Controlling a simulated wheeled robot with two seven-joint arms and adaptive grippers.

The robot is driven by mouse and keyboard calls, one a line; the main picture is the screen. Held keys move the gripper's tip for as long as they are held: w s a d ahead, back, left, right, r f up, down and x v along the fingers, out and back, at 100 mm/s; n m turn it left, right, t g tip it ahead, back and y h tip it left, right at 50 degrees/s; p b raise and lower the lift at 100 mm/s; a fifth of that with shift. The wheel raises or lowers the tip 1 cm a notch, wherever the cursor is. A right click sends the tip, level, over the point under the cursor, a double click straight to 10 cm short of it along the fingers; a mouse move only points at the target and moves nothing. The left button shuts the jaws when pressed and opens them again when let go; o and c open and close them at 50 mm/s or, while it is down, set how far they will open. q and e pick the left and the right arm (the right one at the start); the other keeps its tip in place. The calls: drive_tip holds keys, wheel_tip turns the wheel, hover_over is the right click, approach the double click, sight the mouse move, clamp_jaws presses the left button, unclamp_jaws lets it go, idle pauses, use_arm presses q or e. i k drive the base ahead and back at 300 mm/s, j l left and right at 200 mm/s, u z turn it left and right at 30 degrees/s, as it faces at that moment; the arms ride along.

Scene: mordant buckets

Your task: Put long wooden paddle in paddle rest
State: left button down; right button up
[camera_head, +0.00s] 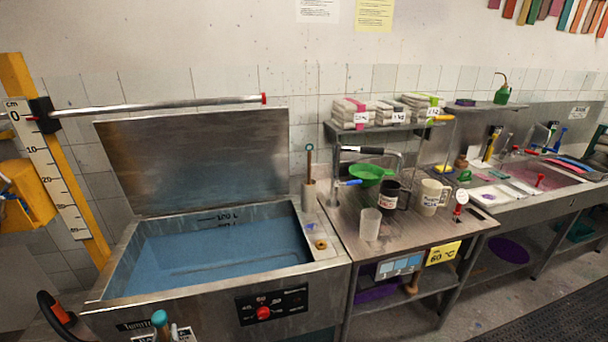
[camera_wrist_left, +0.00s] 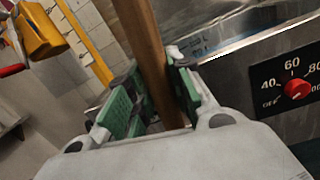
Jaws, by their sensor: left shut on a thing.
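My left gripper (camera_wrist_left: 152,105) is shut on a brown wooden shaft, the long wooden paddle (camera_wrist_left: 143,38), with green finger pads on both sides of it. In the head view, a teal-tipped paddle end (camera_head: 159,318) shows at the bottom edge, in front of the vat; most of my gripper is cut off there. My right gripper is not in view.
The open steel vat (camera_head: 342,258) holds blue liquid, its raised lid (camera_head: 200,155) behind. A metal bar (camera_head: 160,106) crosses above the lid from a yellow scale post (camera_head: 90,235). The bench on the right carries a clear beaker (camera_head: 370,225), mugs and a green strainer (camera_head: 367,172).

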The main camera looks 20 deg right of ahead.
sight(460, 250)
drive_tip(key=l, duration=4.2)
drive_tip(key=k+l, duration=0.45)
drive_tip(key=l, duration=0.25)
drive_tip(key=k+l, duration=0.25)
drive_tip(key=l+z, duration=0.05)
drive_tip(key=l, duration=0.05)
